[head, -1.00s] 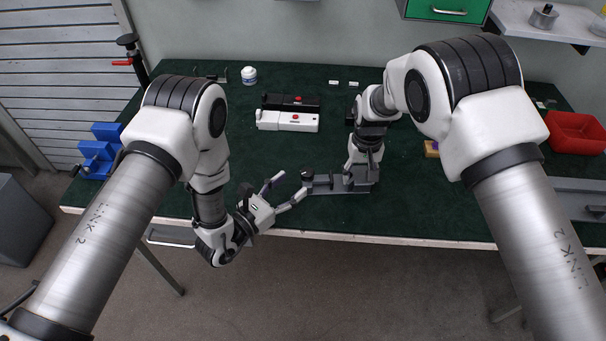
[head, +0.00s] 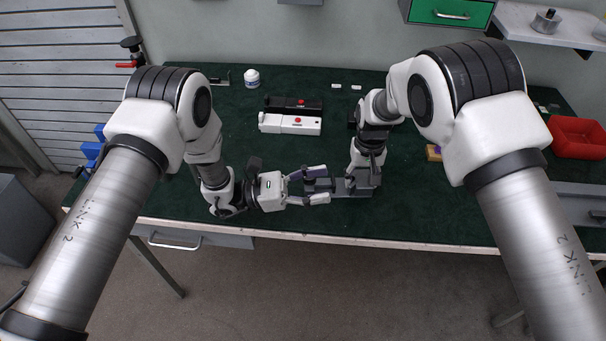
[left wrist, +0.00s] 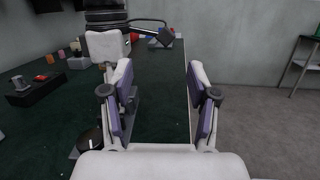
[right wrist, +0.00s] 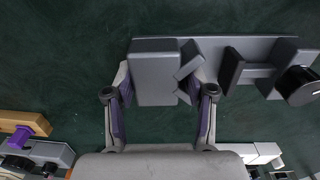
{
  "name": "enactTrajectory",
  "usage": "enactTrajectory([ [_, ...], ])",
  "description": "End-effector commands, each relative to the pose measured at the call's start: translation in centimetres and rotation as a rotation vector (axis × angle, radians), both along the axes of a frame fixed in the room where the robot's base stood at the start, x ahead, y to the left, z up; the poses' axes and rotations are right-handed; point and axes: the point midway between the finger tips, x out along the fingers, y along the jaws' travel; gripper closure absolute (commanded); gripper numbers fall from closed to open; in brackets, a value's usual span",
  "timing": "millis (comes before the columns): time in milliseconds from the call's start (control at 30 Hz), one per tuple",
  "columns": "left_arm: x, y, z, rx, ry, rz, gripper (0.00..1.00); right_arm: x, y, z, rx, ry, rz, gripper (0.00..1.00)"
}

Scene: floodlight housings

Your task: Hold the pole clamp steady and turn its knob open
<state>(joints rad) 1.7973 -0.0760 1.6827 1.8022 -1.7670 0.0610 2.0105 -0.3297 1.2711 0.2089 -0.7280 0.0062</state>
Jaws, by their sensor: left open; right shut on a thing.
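The grey pole clamp (head: 354,191) lies along the front edge of the table. My right gripper (right wrist: 165,85) points down and is shut on the clamp's grey block (right wrist: 155,75). The clamp's black round knob (right wrist: 302,86) is at the end away from that block, toward my left arm. My left gripper (head: 325,184) is open and low at the knob end, its fingers pointing right along the clamp. In the left wrist view a dark round part, apparently the knob (left wrist: 90,142), shows left of the left finger, and nothing is visible between the fingers. The far finger partly hides the knob in the head view.
A white housing (head: 290,124) and a black one (head: 294,103) lie behind the clamp. A white jar (head: 252,78) stands further back. A purple and orange item (head: 434,152) and red bin (head: 577,136) are to the right. The front edge is close.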

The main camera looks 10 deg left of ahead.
Motion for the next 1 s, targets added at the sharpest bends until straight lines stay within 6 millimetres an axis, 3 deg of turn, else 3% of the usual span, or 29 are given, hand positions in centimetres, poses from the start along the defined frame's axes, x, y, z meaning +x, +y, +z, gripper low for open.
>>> enactTrajectory([
  [133, -0.2, -2.1, 1.6, 0.19, -0.143, -0.445, 0.4, -0.1, 0.0, -0.1, 0.0, 0.003, 0.001, 0.84],
  [233, 0.9, -1.4, 1.7, 0.431, -0.243, -0.678, 0.4, -0.1, 0.0, -0.1, 0.0, 0.003, 0.001, 0.84],
  [333, 3.6, 0.4, 1.9, 0.73, -0.345, -0.828, 0.4, -0.1, 0.0, -0.1, 0.0, 0.003, 0.001, 0.84],
  [500, 9.5, 3.7, 4.2, 1.171, -0.473, -0.882, 0.4, -0.1, 0.0, -0.2, 0.0, 0.003, 0.001, 0.84],
  [600, 11.5, 4.8, 5.3, 1.304, -0.508, -0.869, 0.4, -0.1, 0.0, -0.2, 0.0, 0.003, 0.0, 0.84],
  [767, 11.8, 5.0, 4.7, 1.349, -0.515, -0.864, 0.4, -0.1, 0.0, -0.1, 0.0, 0.003, 0.0, 0.84],
  [1000, 9.9, 3.8, -0.2, 1.344, -0.513, -0.868, 0.4, -0.1, 0.0, -0.1, 0.0, 0.003, 0.0, 0.84],
])
